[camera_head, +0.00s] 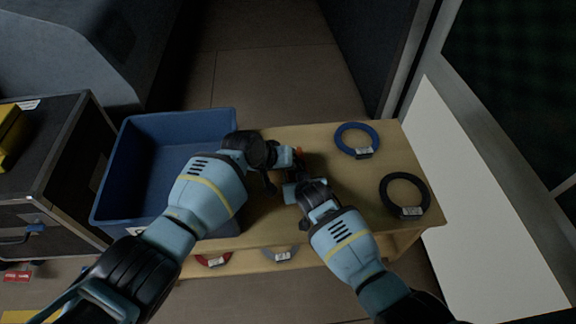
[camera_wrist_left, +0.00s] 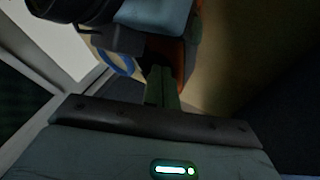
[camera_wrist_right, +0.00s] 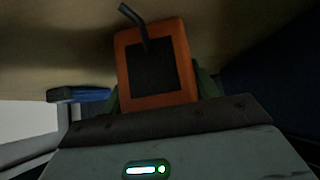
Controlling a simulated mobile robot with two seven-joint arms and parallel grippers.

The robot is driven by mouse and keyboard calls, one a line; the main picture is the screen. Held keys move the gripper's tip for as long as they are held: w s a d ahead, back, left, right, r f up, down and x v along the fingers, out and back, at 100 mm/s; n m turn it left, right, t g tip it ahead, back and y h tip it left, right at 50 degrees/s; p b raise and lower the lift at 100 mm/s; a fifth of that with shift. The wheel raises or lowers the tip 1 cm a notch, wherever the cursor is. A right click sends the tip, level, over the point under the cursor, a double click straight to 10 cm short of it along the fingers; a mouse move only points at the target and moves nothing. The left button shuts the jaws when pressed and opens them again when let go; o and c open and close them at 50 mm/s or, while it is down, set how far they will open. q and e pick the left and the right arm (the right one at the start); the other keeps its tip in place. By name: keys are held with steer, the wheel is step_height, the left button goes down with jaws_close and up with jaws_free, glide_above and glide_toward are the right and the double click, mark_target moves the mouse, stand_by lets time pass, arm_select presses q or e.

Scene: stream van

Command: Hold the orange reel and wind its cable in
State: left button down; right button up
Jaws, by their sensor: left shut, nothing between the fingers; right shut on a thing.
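The orange reel (camera_wrist_right: 186,96) is a squarish orange body with a black middle in the right wrist view. A black bent rod (camera_wrist_right: 133,14) sticks out from its face. My right gripper (camera_head: 292,186) is shut on the reel above the wooden bench. Only a sliver of the reel (camera_head: 300,153) shows between my grippers in the head view. My left gripper (camera_head: 292,157) is shut and empty beside the reel. In the left wrist view its closed fingers (camera_wrist_left: 162,76) are close to the orange edge (camera_wrist_left: 178,62); I cannot tell whether they touch. I cannot make out a loose cable.
A blue coil (camera_head: 341,130) and a black coil (camera_head: 384,192) lie on the right of the wooden bench (camera_head: 405,160). A blue bin (camera_head: 100,205) stands at left, next to a black case (camera_head: 75,130). Red (camera_head: 207,262) and grey (camera_head: 270,254) coils lie lower in front.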

arm_select(q)
steer(key=shift+w+a, duration=0.15)
steer(key=s+a+r, duration=0.6)
steer(key=r, duration=0.2)
steer(key=shift+s+a, duration=0.3)
steer(key=shift+a, duration=0.1)
stand_by(0.6)
steer(key=shift+w+a+n+t+y, duration=0.1)
steer(key=shift+w+n+t+y, duration=0.5)
steer(key=shift+n, duration=0.7)
steer(key=shift+w+n+t+y, duration=0.5)
steer(key=shift+w+n+y, duration=0.15)
steer(key=shift+n, duration=0.65)
